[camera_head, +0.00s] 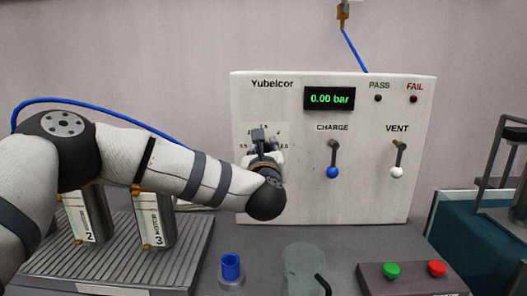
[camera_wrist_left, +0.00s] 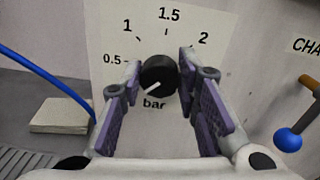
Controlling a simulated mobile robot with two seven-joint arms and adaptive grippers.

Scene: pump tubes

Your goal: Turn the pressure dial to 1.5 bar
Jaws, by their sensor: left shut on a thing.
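The pressure dial is a round black knob (camera_wrist_left: 159,74) on a printed bar scale (camera_wrist_left: 170,28), seen in the left wrist view. Its white pointer line is turned to the lower left, below the 0.5 mark. My left gripper (camera_wrist_left: 159,68) is shut on the knob, with a purple-padded finger on each side. In the head view my left gripper (camera_head: 259,137) is at the panel's left part and hides the knob and much of the scale. The display (camera_head: 329,98) reads 0.00 bar. My right gripper is not in view.
The white panel (camera_head: 365,210) carries a blue-tipped CHARGE lever (camera_head: 332,172) and a white-tipped VENT lever (camera_head: 397,172). PASS and FAIL lamps look dark. In front are a blue tube piece (camera_head: 231,267), a clear vessel (camera_head: 303,262) and a button box (camera_head: 400,284). Motor blocks (camera_head: 155,215) stand left.

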